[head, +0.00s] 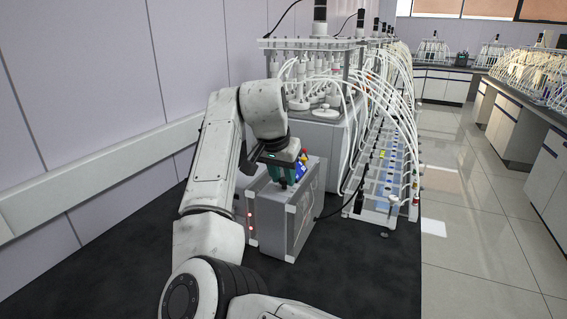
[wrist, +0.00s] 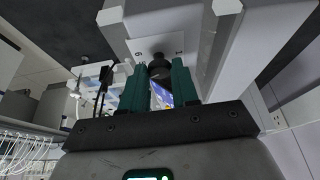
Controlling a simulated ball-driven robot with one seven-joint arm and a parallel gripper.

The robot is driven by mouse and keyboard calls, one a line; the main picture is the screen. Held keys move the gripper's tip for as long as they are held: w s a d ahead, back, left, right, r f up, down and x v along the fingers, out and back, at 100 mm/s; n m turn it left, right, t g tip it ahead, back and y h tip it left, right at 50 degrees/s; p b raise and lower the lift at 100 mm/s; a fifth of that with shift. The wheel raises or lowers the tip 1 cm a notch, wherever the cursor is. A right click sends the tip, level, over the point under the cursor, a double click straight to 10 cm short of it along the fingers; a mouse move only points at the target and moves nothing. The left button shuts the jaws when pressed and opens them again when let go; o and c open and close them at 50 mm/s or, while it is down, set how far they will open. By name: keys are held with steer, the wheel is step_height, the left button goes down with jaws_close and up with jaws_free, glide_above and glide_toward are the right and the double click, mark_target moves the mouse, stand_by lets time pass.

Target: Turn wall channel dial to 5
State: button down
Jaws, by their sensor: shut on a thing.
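The dial (wrist: 159,68) is a dark round knob on a pale grey face in the wrist view. Small marks are printed on the face on both sides of it; they look like a 6 on the left and a 1 on the right. The dial's pointer cannot be made out. My gripper (head: 284,172) has teal fingers, one on each side of the knob, shut on it. In the head view the gripper is at the top of a grey box (head: 275,235) on the dark bench, and the dial is hidden there.
A blue screen with coloured parts (head: 301,161) sits beside my gripper on the box. Behind stand reactors with many white tubes (head: 320,85) and a tube rack (head: 385,185) to the right. The wall (head: 90,110) is close on the left. The bench front (head: 370,275) is clear.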

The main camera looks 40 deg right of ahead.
steer(key=shift+m, duration=0.4)
steer(key=c, duration=0.8)
jaws_free()
steer(key=shift+c, duration=0.2)
steer(key=shift+r, duration=0.1)
steer(key=v, duration=1)
steer(key=shift+a+r, duration=0.2)
steer(key=shift+r, duration=0.1)
steer(key=shift+w, duration=0.1)
